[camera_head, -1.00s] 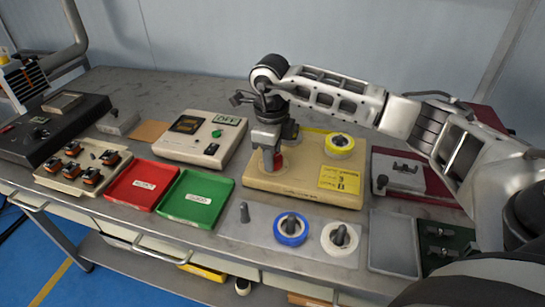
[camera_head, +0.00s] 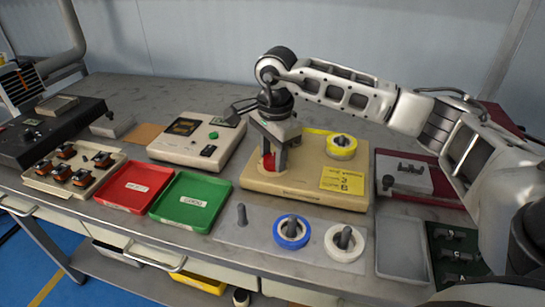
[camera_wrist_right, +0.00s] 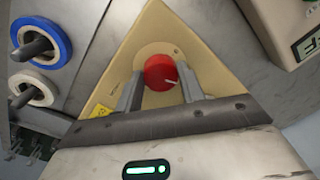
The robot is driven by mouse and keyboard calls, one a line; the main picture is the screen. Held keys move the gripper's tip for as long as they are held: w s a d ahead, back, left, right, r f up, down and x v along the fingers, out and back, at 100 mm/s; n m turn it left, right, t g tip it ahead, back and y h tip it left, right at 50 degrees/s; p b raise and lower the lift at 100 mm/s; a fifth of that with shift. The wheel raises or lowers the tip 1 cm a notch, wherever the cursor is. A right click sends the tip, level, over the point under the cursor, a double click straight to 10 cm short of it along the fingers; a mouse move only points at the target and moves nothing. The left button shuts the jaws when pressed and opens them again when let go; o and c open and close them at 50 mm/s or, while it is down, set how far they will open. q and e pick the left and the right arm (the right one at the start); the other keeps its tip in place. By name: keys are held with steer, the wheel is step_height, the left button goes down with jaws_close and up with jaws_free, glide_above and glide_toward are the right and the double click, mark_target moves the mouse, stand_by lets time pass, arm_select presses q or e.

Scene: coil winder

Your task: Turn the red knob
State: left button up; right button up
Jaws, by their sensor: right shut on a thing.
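The red knob (camera_head: 268,162) is on the left part of the beige winder base (camera_head: 300,189), partly hidden by my right gripper (camera_head: 273,157) in the head view. My left gripper is not in view.
A yellow spool (camera_head: 341,146) stands on the same base, right of the knob. A beige meter box (camera_head: 194,153) is to the left. Red (camera_head: 134,203) and green (camera_head: 190,218) trays lie at front left. Blue (camera_head: 291,246) and white (camera_head: 345,256) spools stand on posts in front.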

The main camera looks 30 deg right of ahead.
steer(key=n+b, duration=0.1)
steer(key=n, duration=0.1)
steer(key=shift+n, duration=0.4)
steer(key=n, duration=0.2)
steer(key=shift+n+b, duration=0.3)
steer(key=shift+n, duration=0.1)
steer(key=shift+d+n+y, duration=0.1)
steer(key=shift+n+y, duration=0.2)
steer(key=shift+n, duration=0.6)
steer(key=shift+r+n+b, duration=0.1)
steer(key=shift+n+b, duration=0.3)
steer(key=shift+n, duration=0.5)
steer(key=n, duration=0.3)
steer(key=shift+b, duration=0.3)
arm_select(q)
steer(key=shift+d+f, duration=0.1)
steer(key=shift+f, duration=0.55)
arm_select(e)
steer(key=shift+n, duration=0.9)
steer(key=o, duration=1)
steer(key=shift+c, duration=0.2)
steer(key=shift+d, duration=0.1)
